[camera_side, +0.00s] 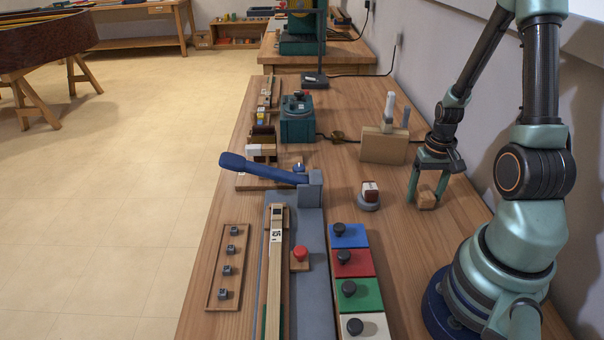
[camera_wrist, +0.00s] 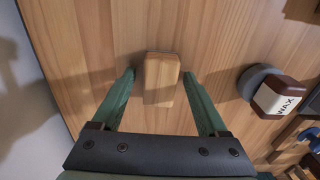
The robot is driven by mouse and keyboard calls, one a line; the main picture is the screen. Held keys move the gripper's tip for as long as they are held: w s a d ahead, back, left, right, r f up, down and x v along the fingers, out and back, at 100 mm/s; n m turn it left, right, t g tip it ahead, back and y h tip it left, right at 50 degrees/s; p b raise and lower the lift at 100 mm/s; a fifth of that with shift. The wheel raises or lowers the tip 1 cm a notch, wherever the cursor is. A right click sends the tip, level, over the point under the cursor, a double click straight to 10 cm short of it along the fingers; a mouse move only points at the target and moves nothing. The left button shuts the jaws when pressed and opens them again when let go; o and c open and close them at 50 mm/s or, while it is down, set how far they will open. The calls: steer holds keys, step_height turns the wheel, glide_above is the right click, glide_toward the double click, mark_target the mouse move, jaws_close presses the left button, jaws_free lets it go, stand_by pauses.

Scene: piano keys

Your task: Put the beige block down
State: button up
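The beige block (camera_side: 427,200) is a small wooden block at the right of the bench, between the fingers of my gripper (camera_side: 426,193). It appears to rest on the bench top. In the wrist view the beige block (camera_wrist: 161,80) lies between the two green fingertips of my gripper (camera_wrist: 159,74). A narrow strip of bench shows between the block and each finger, so the gripper looks open around it and not pressed on it. The block's underside is hidden.
A round grey pad with a "WAX" block (camera_side: 370,194) stands left of my gripper; the WAX block also shows in the wrist view (camera_wrist: 280,97). A wooden holder with upright tools (camera_side: 384,146) stands behind. Coloured knobbed lids (camera_side: 348,236) line the front. Bare bench surrounds the block.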

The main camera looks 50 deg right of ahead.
mark_target(426, 191)
steer(key=shift+r, duration=0.1)
step_height(426, 191, up, 12)
steer(key=w+a+r+n+t, duration=0.2)
steer(key=a+r+n, duration=0.1)
steer(key=a, duration=0.4)
steer(key=w+a+r+n+t, duration=0.1)
steer(key=w+a+r+n, duration=0.2)
steer(key=a+r, duration=0.2)
steer(key=w+a+r+n+t, duration=0.2)
steer(key=a+r+n, duration=0.1)
steer(key=a, duration=0.7)
steer(key=shift+w+a+r+t, duration=0.2)
steer(key=shift+w+r+t, duration=0.15)
steer(key=shift+r, duration=0.3)
